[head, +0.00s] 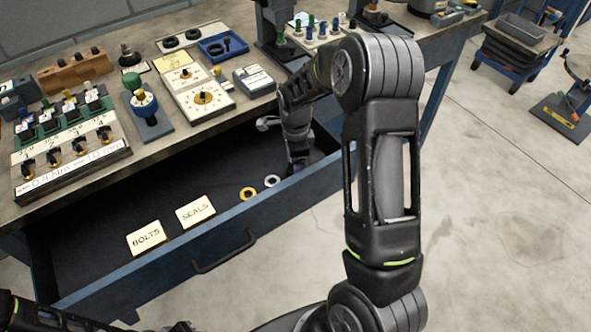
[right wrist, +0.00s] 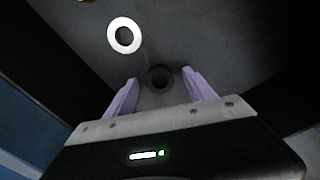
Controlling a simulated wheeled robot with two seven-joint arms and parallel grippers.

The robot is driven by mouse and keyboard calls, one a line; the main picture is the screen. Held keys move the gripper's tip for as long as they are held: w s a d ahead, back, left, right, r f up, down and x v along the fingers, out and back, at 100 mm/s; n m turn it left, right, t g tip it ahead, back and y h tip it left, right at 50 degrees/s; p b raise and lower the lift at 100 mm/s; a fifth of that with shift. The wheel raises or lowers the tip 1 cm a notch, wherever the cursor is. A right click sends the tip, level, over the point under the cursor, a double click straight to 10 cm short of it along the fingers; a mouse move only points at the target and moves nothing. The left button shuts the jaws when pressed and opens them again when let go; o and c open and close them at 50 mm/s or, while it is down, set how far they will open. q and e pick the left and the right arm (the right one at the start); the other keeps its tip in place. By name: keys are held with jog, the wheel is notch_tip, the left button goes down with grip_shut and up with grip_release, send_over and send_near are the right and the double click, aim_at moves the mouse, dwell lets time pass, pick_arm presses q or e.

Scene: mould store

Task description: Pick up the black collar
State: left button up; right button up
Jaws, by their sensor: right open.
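The black collar (right wrist: 160,78) lies on the dark drawer floor in the right wrist view. It is a small dark ring, hard to tell from the floor. My right gripper (right wrist: 162,80) is open, with its two pale purple fingers on either side of the collar in that view. I cannot tell how far above the floor the fingertips are. In the head view my right gripper (head: 294,167) reaches down into the open drawer, and I cannot make out the collar there. My left gripper does not show; only parts of my left arm are at the bottom left.
BOLTS (head: 147,238) and SEALS (head: 195,212) cards lie in the drawer (head: 215,249). The crowded bench top (head: 160,150) stands above the drawer.

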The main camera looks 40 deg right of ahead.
jog(key=shift+c, duration=0.4)
grip_shut()
dwell(0.4)
